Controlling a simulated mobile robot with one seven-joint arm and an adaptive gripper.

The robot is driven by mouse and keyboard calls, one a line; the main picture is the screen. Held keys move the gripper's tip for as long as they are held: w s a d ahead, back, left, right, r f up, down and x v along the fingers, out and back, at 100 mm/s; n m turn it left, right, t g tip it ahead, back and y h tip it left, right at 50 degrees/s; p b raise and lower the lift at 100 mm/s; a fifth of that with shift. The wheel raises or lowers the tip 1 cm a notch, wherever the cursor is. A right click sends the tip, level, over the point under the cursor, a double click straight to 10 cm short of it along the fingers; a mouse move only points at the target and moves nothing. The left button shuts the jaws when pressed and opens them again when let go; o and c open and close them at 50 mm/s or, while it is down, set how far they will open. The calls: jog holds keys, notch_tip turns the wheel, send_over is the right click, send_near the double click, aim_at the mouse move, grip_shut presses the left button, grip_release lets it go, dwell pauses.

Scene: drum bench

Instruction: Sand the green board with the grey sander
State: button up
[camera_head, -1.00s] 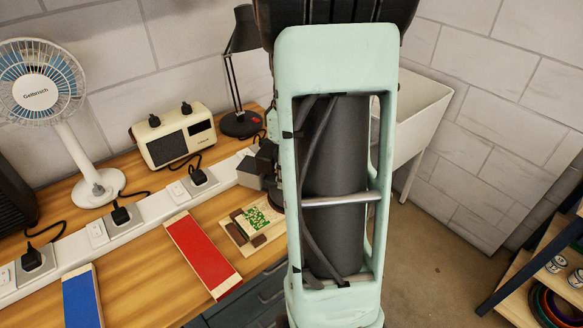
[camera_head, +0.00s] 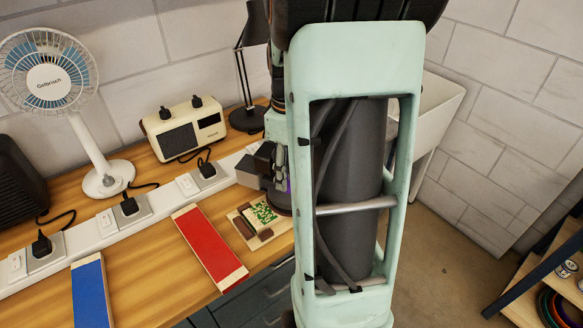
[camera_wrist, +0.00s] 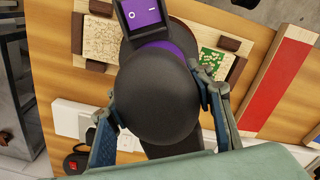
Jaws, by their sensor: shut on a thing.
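The dark grey sander (camera_wrist: 158,95) has a rounded body, a purple band and a purple display. My gripper (camera_wrist: 160,100) is shut around this body, one finger on each side, in the wrist view. In the head view, the sander (camera_head: 279,200) is partly hidden behind my arm. The green board (camera_head: 263,213) lies on the bench between brown blocks, its surface patchy green and pale. In the wrist view the green board (camera_wrist: 213,66) is right beside the sander, which covers part of it. I cannot tell whether the sander touches it.
A red board (camera_head: 210,246) and a blue board (camera_head: 90,290) lie to the left. A power strip (camera_head: 160,201), radio (camera_head: 185,130), fan (camera_head: 105,180) and lamp (camera_head: 247,118) stand behind.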

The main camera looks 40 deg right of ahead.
jog(key=shift+s+a+f, duration=0.1)
jog(key=shift+a+f, duration=0.05)
jog(key=shift+a, duration=1.8)
jog(key=shift+a+r, duration=0.2)
jog(key=shift+a, duration=0.25)
jog(key=shift+a+r, duration=0.1)
jog(key=shift+a, duration=1.3)
jog(key=shift+r, duration=0.15)
